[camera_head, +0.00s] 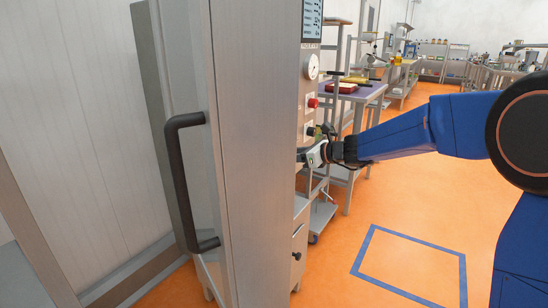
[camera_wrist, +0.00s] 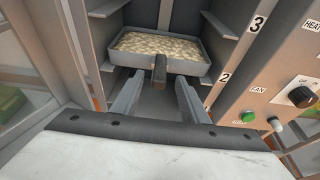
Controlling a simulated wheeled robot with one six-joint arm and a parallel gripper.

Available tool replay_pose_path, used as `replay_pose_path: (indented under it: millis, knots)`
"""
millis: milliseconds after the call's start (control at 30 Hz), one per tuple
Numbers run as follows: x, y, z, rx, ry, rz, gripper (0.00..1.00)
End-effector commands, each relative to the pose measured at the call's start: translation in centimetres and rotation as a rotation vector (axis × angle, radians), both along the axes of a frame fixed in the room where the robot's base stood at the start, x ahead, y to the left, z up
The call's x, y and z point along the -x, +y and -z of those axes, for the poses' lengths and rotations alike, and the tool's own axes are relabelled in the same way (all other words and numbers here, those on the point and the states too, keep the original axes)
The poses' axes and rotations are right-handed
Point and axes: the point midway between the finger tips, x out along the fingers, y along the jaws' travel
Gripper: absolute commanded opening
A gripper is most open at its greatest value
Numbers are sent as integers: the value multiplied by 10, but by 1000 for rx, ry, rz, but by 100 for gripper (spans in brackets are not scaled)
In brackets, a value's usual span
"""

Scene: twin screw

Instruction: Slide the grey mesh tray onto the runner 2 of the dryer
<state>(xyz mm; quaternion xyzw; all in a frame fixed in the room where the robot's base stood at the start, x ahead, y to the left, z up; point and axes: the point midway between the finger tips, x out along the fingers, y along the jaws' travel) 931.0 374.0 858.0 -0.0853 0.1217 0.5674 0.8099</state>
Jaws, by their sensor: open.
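The grey tray (camera_wrist: 195,66), filled with pale flaky material, is inside the dryer in the wrist view. Its front right corner is close to the label 2 (camera_wrist: 225,78); I cannot tell how fully it rests on the runners. A dark handle (camera_wrist: 160,70) sticks out from its front. My gripper (camera_wrist: 158,84) is open, its two fingers on either side of the handle and apart from it. In the head view the dryer (camera_head: 262,150) hides my fingers and the tray; only my wrist shows beside the control panel.
The dryer door with a black handle (camera_head: 180,180) stands at the left in the head view. Label 3 (camera_wrist: 257,23) marks a higher runner. A green button (camera_wrist: 247,117) and a black knob (camera_wrist: 301,97) are at the right. Open orange floor (camera_head: 335,265) lies to the right.

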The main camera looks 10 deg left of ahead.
Motion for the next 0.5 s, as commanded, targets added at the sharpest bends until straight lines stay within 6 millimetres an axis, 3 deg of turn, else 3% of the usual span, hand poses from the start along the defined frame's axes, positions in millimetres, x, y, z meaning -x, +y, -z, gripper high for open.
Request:
replay_pose_path:
  millis: [300,500]
  knots:
    - [20,-57,-20,-1,-2,3,40]
    - [29,-82,-28,-2,-1,2,40]
